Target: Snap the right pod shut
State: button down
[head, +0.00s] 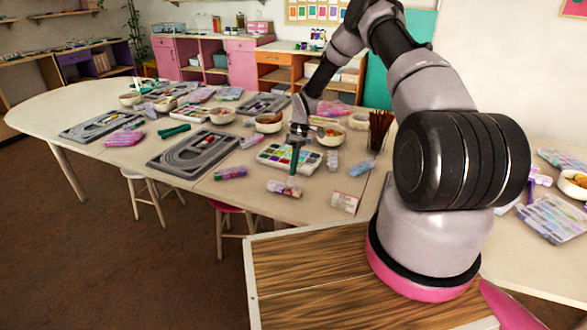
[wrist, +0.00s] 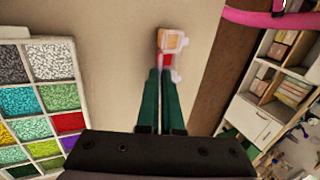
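My gripper (head: 292,173) has two long green fingers and points down over the table's near side. In the wrist view its fingers (wrist: 161,72) lie close together with only a thin gap, and nothing shows held between them. A small clear pod with orange and red parts (wrist: 172,42) is just beyond the fingertips; whether they touch it is unclear. In the head view a clear pod with reddish contents (head: 284,189) lies just below the fingertips. Another pale pod (head: 345,202) lies to its right and a purple-pink one (head: 230,173) to its left. Their lids are too small to read.
A bead tray with many coloured compartments (head: 272,160) lies behind the pods; it also shows at the left of the wrist view (wrist: 11,64). Grey bead boards (head: 168,163), bowls (head: 222,122) and a cup of sticks (head: 376,145) stand around. The table's front edge is close.

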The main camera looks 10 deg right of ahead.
jog(key=shift+s+a, duration=0.1)
jog(key=s+t+h, duration=0.1)
jog(key=s+a+t+h, duration=0.1)
jog(key=t, duration=0.1)
jog(key=shift+a+r+t, duration=0.2)
jog(key=shift+r+t, duration=0.1)
jog(key=shift+r, duration=0.05)
jog(key=shift+s+a+f+t+h, duration=0.1)
jog(key=shift+s+a+t+h, duration=0.4)
jog(key=shift+t+h, duration=0.35)
jog(key=shift+s+a+f+t+h, duration=0.1)
jog(key=shift+s+a+t+h, duration=0.15)
jog(key=shift+s+t+h, duration=0.6)
jog(key=t+h, duration=0.1)
jog(key=t, duration=0.1)
jog(key=s+a+f+t+h, duration=0.1)
jog(key=t, duration=0.1)
jog(key=shift+s+a+f, duration=0.15)
jog(key=shift+s+f, duration=0.05)
jog(key=shift+s+a+f+t+h, duration=0.2)
jog(key=shift+f+t+h, duration=0.2)
jog(key=shift+t, duration=0.3)
jog(key=shift+s+a+f+t+h, duration=0.1)
jog(key=shift+s+f+t+h, duration=0.15)
jog(key=shift+t+h, duration=0.4)
jog(key=shift+s+a+f+t+h, duration=0.15)
jog(key=shift+f+t+h, duration=0.25)
jog(key=shift+t, duration=0.35)
jog(key=shift+f, duration=0.1)
